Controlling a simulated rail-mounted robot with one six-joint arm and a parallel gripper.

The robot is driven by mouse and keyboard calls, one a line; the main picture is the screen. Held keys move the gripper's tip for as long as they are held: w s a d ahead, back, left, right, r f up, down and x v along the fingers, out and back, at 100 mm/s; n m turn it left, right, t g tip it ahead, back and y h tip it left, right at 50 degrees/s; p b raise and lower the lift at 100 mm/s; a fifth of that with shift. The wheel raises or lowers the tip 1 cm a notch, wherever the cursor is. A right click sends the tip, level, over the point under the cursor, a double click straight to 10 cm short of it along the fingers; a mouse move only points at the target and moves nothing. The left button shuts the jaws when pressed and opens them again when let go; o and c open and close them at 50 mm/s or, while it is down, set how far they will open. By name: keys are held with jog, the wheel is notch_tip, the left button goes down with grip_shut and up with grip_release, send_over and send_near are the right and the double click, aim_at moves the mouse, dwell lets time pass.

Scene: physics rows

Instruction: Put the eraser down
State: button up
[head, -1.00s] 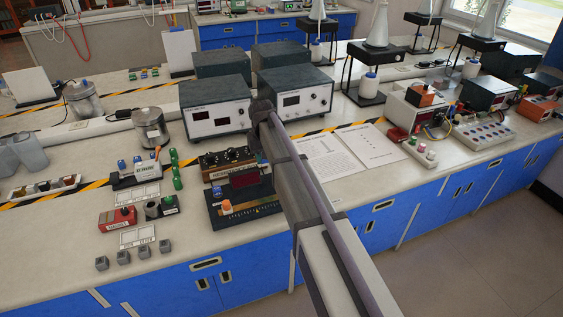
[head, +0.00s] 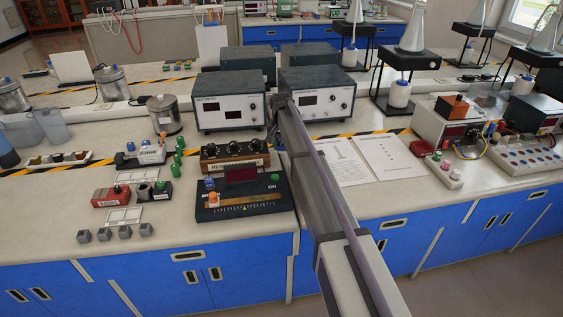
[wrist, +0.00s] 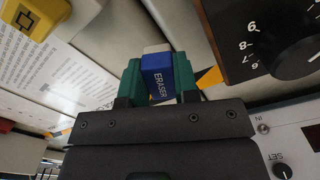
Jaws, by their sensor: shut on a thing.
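My gripper (wrist: 158,72) is shut on the eraser (wrist: 158,82). The eraser is a blue block with a pale end, lettered ERASER, held between two green fingers in the wrist view. In the head view, my gripper (head: 275,128) is at the far end of my arm, low in front of the gap between the two meter boxes. The eraser cannot be made out there. Whether it touches the bench cannot be told.
Meter boxes (head: 228,113) and (head: 318,104) stand behind my gripper. A box with black knobs (head: 235,157) is close on its left, with a dark display unit (head: 243,197) in front. Papers (head: 345,162) lie flat on the right. A striped tape line crosses the bench (head: 60,220).

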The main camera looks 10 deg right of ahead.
aim_at(282, 152)
notch_tip(282, 152, down, 4)
jog(key=b, duration=0.4)
jog(key=shift+d, duration=0.1)
jog(key=shift+r, duration=0.4)
jog(key=shift+f, duration=0.3)
jog(key=o, duration=0.9)
jog(key=shift+r, duration=0.1)
notch_tip(282, 152, up, 13)
jog(key=p, duration=1.3)
jog(key=shift+s+f, duration=0.1)
jog(key=shift+f, duration=0.15)
